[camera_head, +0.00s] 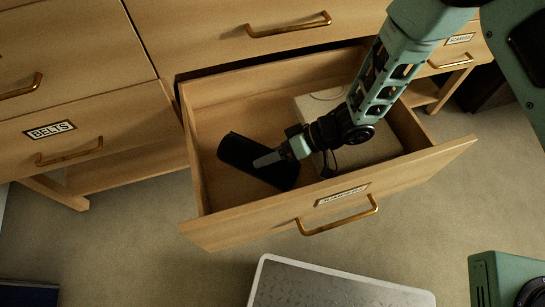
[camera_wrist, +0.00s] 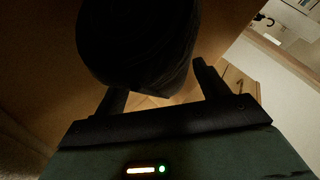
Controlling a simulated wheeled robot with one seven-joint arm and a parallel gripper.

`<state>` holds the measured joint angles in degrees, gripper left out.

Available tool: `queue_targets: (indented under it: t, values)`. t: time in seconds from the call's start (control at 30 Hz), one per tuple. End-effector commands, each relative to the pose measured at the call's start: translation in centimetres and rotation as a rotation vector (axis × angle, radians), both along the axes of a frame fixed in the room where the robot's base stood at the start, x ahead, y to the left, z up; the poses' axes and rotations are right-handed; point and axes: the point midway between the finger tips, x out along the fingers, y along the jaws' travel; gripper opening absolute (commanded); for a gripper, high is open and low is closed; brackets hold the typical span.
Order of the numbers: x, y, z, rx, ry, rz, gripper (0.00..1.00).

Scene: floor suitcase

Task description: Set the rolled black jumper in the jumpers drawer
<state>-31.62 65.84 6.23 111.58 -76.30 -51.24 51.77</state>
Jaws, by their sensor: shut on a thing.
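The rolled black jumper (camera_head: 257,160) is inside the open jumpers drawer (camera_head: 254,228), toward its left side. My gripper (camera_head: 268,159) reaches into the drawer from the right and is shut on the jumper. In the wrist view the dark roll (camera_wrist: 138,45) fills the upper middle, between the two fingers of my gripper (camera_wrist: 160,88). The drawer's front label is partly blurred. I cannot tell whether the roll touches the drawer floor.
A pale boxy item (camera_head: 325,105) lies in the right part of the drawer, partly behind my arm. A closed belts drawer (camera_head: 75,135) is at left, and a scarves drawer (camera_head: 462,52) at upper right. A grey, pale-rimmed object (camera_head: 335,287) stands on the floor in front.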

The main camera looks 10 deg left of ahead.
Motion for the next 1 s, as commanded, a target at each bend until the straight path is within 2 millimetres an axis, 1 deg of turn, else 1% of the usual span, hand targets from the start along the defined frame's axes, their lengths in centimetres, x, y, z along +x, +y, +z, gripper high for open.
queue_targets:
  t: [0.03, 0.1, 0.3, 0.43, 0.47, 0.8, 0.93, 1.0]
  values:
    - [-0.1, 0.0, -1.0, 0.001, 0.001, 0.001, 0.4]
    - [0.0, 0.0, -1.4, 0.001, 0.001, 0.001, 0.4]
    - [0.0, 0.0, -1.2, 0.002, 0.0, 0.0, 0.4]
    - [0.0, 0.0, -1.5, 0.001, 0.0, 0.0, 0.4]
    - [0.0, 0.0, -1.5, 0.0, 0.0, 0.0, 0.82]
    - [0.0, 0.0, -1.2, 0.0, 0.0, 0.0, 0.82]
    - [0.5, -1.0, -0.4, 0.0, 0.001, -0.003, 0.82]
    - [0.8, -2.0, 0.4, 0.0, 0.0, -0.004, 0.82]
